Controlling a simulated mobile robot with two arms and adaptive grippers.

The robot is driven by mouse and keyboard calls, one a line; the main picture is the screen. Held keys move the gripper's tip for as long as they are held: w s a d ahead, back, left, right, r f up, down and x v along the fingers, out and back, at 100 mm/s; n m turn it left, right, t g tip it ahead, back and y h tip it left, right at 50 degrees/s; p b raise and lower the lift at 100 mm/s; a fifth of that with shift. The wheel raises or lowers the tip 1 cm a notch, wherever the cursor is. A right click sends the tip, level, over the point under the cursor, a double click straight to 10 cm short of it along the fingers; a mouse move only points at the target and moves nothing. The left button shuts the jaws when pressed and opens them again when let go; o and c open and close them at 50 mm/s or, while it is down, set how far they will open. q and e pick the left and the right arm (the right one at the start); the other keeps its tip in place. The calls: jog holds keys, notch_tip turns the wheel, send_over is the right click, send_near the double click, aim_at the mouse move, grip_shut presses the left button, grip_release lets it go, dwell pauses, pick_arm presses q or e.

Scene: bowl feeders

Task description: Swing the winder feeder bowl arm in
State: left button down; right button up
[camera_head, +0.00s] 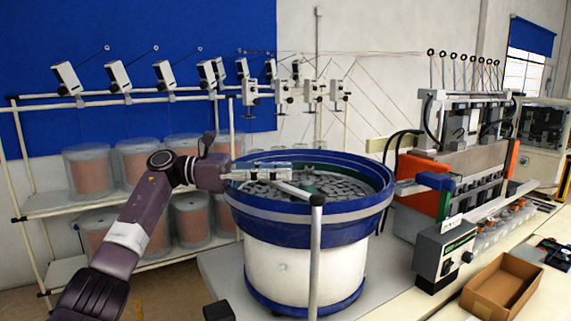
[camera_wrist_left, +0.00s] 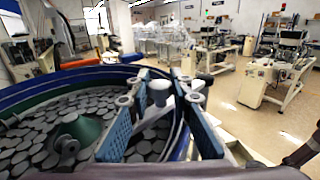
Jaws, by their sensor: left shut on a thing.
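The feeder bowl (camera_head: 360,214) is a large blue-rimmed bowl on a white drum, holding many flat grey discs. A pale bowl arm (camera_head: 292,189) reaches from the top of a grey upright post (camera_head: 316,255) at the near rim inward over the bowl. My left gripper (camera_head: 288,173) is over the bowl, at the inner end of this arm. In the left wrist view, its two blue-padded fingers (camera_wrist_left: 163,88) stand on either side of a grey knob (camera_wrist_left: 159,97) on the pale arm, shut on it. The exact contact is partly hidden. My right gripper is not seen.
A control box (camera_head: 443,252) and an open cardboard box (camera_head: 503,285) stand on the bench right of the bowl. An orange and grey winding machine (camera_head: 455,165) is behind them. A rack with wire spools (camera_head: 88,170) is at the left. The floor (camera_wrist_left: 240,120) beyond the bowl is mostly clear.

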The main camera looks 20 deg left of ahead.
pick_arm(q)
jog(key=shift+w+d+m+g+p, duration=0.1)
jog(key=shift+w+m+g+p, duration=0.2)
jog(key=shift+g, duration=0.2)
jog(key=c, duration=1.7)
grip_release()
jog(key=shift+v, duration=3.75)
jog(key=shift+f, duration=0.1)
